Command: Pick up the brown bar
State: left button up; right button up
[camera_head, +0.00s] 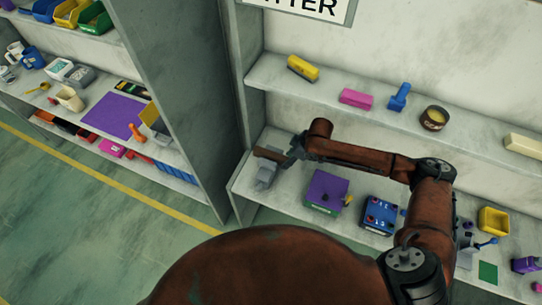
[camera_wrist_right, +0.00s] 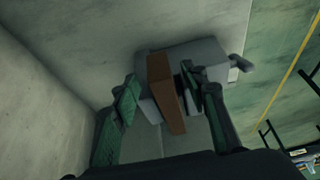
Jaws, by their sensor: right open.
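The brown bar (camera_head: 268,154) lies on a grey block-like device (camera_head: 265,174) at the left end of the lower shelf. In the right wrist view the bar (camera_wrist_right: 163,88) runs lengthwise between the two fingers, over the grey device (camera_wrist_right: 205,58). My right gripper (camera_head: 290,150) is open at the bar; it also shows in the wrist view (camera_wrist_right: 158,92). The right-hand finger is close to the bar, and a gap shows on the left-hand side. Whether a finger touches the bar I cannot tell. My left gripper is not in view.
A grey upright panel (camera_head: 190,90) stands left of the device. Right of it on the lower shelf are a purple-topped box (camera_head: 327,188) and a blue box (camera_head: 379,214). The upper shelf (camera_head: 340,82) above holds a yellow item, a pink block and others.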

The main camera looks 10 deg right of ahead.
jog(key=shift+x, duration=1.05)
jog(key=shift+a+r, duration=0.1)
jog(key=c, duration=1.1)
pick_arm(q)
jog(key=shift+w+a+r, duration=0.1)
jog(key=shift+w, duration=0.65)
pick_arm(e)
grip_shut()
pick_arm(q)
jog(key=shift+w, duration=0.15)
pick_arm(e)
jog(key=shift+w, duration=0.1)
